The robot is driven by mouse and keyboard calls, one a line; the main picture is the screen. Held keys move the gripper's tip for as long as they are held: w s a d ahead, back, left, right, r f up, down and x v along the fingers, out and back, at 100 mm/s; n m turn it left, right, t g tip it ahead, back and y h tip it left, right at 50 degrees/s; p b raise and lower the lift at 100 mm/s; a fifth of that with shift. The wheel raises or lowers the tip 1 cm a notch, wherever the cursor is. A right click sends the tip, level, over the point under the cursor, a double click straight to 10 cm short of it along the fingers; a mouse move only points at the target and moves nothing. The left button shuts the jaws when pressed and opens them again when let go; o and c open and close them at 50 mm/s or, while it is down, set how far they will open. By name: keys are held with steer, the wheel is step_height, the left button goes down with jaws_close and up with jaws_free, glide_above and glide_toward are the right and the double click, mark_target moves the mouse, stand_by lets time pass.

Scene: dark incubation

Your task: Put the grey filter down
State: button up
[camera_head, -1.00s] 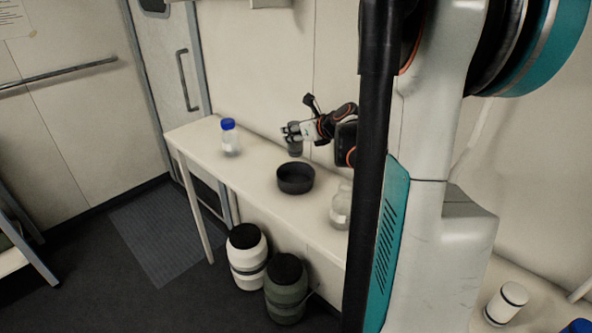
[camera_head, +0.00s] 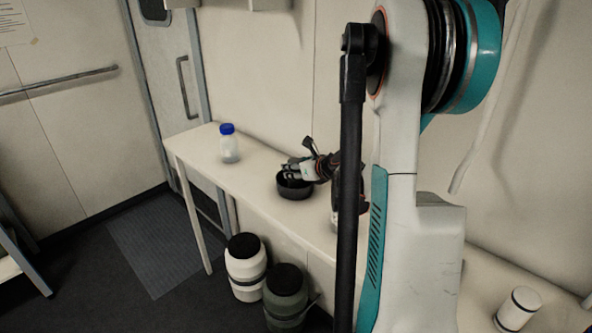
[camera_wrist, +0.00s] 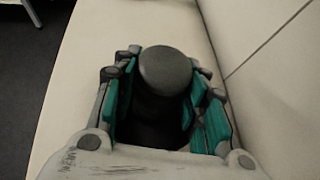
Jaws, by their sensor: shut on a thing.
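A clear bottle with a blue cap (camera_head: 229,143) stands on the table (camera_head: 208,170) left of the bowl, with free tabletop between them. A white barrel (camera_head: 246,266) and a dark green barrel (camera_head: 285,297) stand on the floor below. The wall runs behind the table.

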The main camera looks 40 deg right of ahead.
steer(key=shift+f, duration=0.15)
steer(key=o, duration=1.1)
steer(key=shift+s+r, duration=0.1)
steer(key=shift+r, duration=0.2)
steer(key=p+v, duration=0.3)
steer(key=v, duration=0.8)
steer(key=shift+s+r, duration=0.2)
steer(key=shift+s, duration=0.1)
